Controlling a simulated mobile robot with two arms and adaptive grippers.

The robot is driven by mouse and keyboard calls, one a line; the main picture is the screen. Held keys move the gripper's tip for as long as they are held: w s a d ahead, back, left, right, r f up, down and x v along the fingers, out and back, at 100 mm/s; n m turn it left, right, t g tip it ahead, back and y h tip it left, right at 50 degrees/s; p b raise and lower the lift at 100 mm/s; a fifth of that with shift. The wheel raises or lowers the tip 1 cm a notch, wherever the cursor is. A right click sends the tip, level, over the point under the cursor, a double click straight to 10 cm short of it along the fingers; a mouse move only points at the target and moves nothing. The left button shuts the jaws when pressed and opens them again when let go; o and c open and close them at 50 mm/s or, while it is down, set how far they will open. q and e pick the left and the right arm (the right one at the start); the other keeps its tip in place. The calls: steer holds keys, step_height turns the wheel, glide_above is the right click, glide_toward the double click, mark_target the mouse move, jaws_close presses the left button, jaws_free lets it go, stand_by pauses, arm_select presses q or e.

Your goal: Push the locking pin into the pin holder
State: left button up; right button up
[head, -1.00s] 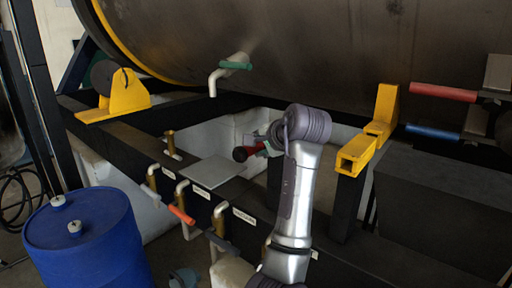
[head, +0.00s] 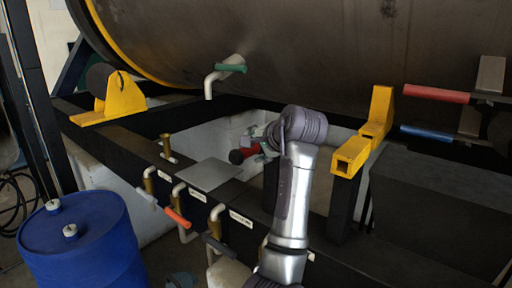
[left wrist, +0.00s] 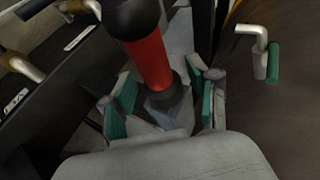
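The locking pin, with a red grip and a black ball knob (head: 237,156), shows just left of my left gripper (head: 264,147) in the head view. In the left wrist view the red grip (left wrist: 151,60) rises from a dark grey faceted base between the green-padded fingers of the left gripper (left wrist: 162,100). The fingers stand apart, with a gap visible beside the base, so the gripper looks open around it. I cannot tell whether that base belongs to the pin or to the pin holder. The pin holder is not clearly identifiable. My right gripper is not in view.
A grey plate (head: 208,174) lies on the dark frame left of the pin. Valves with coloured handles line the frame's front. A green-handled spout (head: 222,73) hangs from the large tank (head: 300,50). A yellow bracket (head: 352,156) stands right; a blue drum (head: 80,238) stands lower left.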

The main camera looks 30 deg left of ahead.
arm_select(q)
steer(key=shift+f, duration=0.15)
steer(key=v, duration=1.2)
steer(key=s+a+f+h, duration=0.1)
steer(key=s+f+h, duration=0.1)
steer(key=f, duration=1.2)
steer(key=s+f+h, duration=0.2)
steer(key=f, duration=1.2)
steer(key=s+d+f+g+h, duration=0.1)
steer(key=s+d+f+h, duration=0.15)
steer(key=s+f, duration=0.5)
steer(key=s+d+f+n+h, duration=0.1)
steer(key=s+d+f+h, duration=0.2)
steer(key=s, duration=0.7)
steer(key=s+d+f+g+h, duration=0.1)
steer(key=s+d+f, duration=0.2)
steer(key=s+f, duration=0.5)
step_height(320, 180, down, 30)
steer(key=g+b, duration=0.1)
steer(key=b, duration=0.7)
steer(key=s+a+f+b, duration=0.1)
steer(key=s+f+b, duration=0.2)
steer(key=s+f, duration=0.6)
steer(key=s+a+f+g+b, duration=0.1)
steer(key=s+f+b, duration=0.2)
steer(key=s+f, duration=0.6)
step_height(320, 180, down, 7)
steer(key=shift+s+a+f+g, duration=0.15)
steer(key=shift+s+a+g, duration=0.05)
steer(key=shift+a+g, duration=0.1)
